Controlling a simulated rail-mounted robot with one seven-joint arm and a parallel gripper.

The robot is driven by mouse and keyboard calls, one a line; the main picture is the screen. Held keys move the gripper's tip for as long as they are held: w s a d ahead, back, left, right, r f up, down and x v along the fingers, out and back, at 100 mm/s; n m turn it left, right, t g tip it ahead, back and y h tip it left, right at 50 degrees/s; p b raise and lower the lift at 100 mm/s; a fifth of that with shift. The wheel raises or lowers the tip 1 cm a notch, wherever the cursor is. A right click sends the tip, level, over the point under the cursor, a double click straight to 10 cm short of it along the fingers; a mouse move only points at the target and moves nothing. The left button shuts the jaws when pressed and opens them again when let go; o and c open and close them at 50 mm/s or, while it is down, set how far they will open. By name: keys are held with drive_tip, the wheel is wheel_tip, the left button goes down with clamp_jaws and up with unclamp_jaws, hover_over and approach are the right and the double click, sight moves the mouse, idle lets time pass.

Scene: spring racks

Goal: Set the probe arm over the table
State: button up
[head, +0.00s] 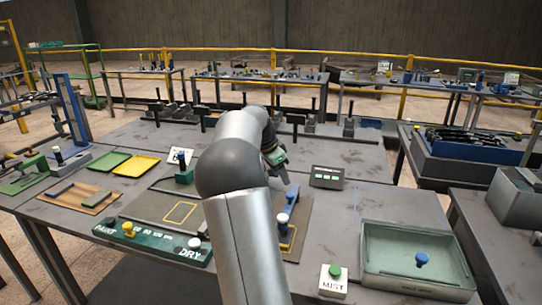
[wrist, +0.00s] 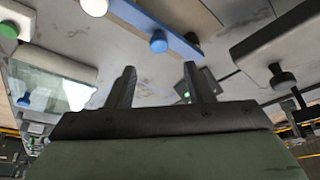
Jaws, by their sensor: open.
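My gripper (head: 276,160) is partly hidden behind my own arm in the head view. In the wrist view its two fingers (wrist: 160,84) stand apart with nothing between them. A blue bar with a white knob and a blue knob, which may be the probe arm (wrist: 142,14), lies beyond the fingertips, apart from them. The grey table (head: 345,205) spreads under all of this. I cannot tell for certain which part is the probe arm.
A clear green tray (head: 375,270) with a blue knob and a MIST button (head: 334,281) are at the front right. A PAINT/DRY panel (head: 150,243) is at the front left. A small display (head: 326,177) stands right of my gripper. Several black-handled fixtures line the back.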

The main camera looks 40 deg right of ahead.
drive_tip(key=s+v, duration=0.1)
drive_tip(key=v, duration=0.7)
drive_tip(key=shift+w+r, duration=0.3)
drive_tip(key=shift+w, duration=0.25)
drive_tip(key=s+a+f+n+t+y, duration=0.15)
drive_tip(key=a+n, duration=0.25)
drive_tip(key=a, duration=0.5)
drive_tip(key=s+a+f+n+y, duration=0.1)
drive_tip(key=s+a+f+n, duration=0.25)
drive_tip(key=a, duration=0.55)
drive_tip(key=s+a+f+n+y, duration=0.1)
drive_tip(key=s+a+f+n, duration=0.1)
drive_tip(key=a+n, duration=0.5)
drive_tip(key=s+a+f+n, duration=0.3)
drive_tip(key=s+a+f, duration=0.1)
drive_tip(key=s+a, duration=0.4)
drive_tip(key=s+a+f+n+y, duration=0.1)
drive_tip(key=s+a+f+n, duration=0.3)
drive_tip(key=s+a, duration=0.4)
drive_tip(key=shift+s+f, duration=0.15)
drive_tip(key=shift+f, duration=0.35)
